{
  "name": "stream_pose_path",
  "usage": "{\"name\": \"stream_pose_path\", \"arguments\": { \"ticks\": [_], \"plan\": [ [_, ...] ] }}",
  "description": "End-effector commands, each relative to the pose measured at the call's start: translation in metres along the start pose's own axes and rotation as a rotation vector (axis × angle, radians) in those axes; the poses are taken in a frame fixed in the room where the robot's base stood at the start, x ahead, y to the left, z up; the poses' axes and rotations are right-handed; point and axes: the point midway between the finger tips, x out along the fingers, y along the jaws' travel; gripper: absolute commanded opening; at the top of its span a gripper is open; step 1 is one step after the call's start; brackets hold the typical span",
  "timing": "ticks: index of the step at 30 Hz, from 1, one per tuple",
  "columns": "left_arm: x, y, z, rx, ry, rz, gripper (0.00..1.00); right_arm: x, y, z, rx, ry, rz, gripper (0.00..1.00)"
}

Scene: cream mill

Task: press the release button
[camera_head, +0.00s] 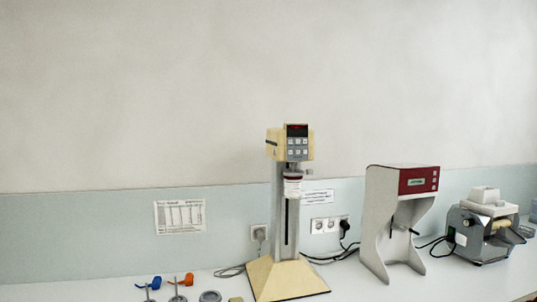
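A tall cream machine (262,277) stands on the white worktop near the middle of the head view, with a wide sloping base and a grey upright column. Its boxy cream head has a dark panel with a red lit display (297,131) and a keypad of several light buttons (298,147). A small dark part sits on the head's left side, and a grey knob (309,171) sticks out at right below the head. I cannot tell which of these is the release button. Neither of my grippers is in view.
A grey machine with a red panel (418,180) and a grey machine with a white hopper (484,195) stand to the right. Blue (149,283) and orange (182,280) handled tools are at the front left. Black cables run between the machines to wall sockets (329,224).

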Motion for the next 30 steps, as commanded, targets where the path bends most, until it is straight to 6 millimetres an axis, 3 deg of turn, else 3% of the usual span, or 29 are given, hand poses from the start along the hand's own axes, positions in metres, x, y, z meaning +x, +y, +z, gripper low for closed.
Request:
{"name": "stream_pose_path", "arguments": {
  "ticks": [11,12,15,16,30],
  "plan": [
    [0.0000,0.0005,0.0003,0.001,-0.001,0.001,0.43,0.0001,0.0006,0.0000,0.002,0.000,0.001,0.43],
    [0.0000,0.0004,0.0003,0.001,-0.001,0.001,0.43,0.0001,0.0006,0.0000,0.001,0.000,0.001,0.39],
    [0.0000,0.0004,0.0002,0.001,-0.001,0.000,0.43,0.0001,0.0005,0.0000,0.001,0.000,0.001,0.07],
    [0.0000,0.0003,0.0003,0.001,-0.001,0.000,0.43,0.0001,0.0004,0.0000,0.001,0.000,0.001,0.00],
    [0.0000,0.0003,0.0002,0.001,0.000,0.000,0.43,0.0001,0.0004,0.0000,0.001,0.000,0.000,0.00]
  ]
}}
